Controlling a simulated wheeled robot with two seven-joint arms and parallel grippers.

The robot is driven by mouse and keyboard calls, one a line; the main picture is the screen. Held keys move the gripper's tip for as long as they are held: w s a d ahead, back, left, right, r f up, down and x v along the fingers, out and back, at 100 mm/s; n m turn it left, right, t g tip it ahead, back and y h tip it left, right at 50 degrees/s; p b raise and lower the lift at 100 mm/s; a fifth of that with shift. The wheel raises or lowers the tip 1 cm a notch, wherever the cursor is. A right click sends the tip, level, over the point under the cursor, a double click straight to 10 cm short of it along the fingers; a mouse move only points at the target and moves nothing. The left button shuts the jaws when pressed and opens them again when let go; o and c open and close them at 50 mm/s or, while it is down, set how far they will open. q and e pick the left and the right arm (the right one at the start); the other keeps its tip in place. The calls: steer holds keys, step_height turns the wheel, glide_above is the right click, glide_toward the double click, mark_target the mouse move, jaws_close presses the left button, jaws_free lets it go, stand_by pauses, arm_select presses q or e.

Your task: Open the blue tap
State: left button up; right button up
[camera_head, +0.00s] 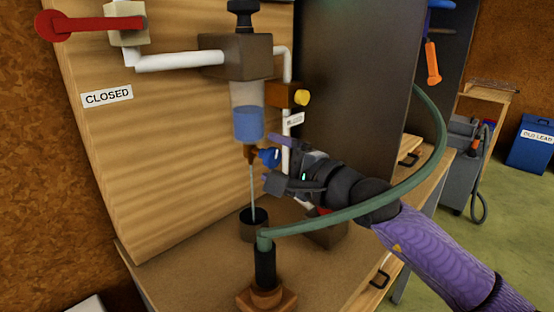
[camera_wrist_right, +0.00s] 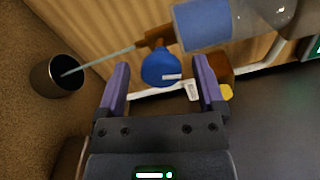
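The blue tap (camera_head: 270,157) sits on a brown fitting (camera_head: 250,153) below a clear vessel of blue liquid (camera_head: 248,122). A thin pale line (camera_head: 252,195) runs from the fitting into a dark pot (camera_head: 254,230); I cannot tell whether it is a stream or a tube. My right gripper (camera_head: 269,165) is open at the tap. In the right wrist view the tap's round blue knob (camera_wrist_right: 158,72) lies between the spread fingers (camera_wrist_right: 162,60), with a gap on each side. The knob carries a white mark. My left gripper is not in view.
A red lever (camera_head: 95,25) is on white pipe at the upper left, above a CLOSED label (camera_head: 107,96). A yellow knob (camera_head: 302,97) is right of the vessel. A green hose (camera_head: 355,208) arches across my right arm. A dark panel (camera_head: 355,80) stands behind.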

steer(key=v, duration=1)
steer(key=shift+p, duration=0.45)
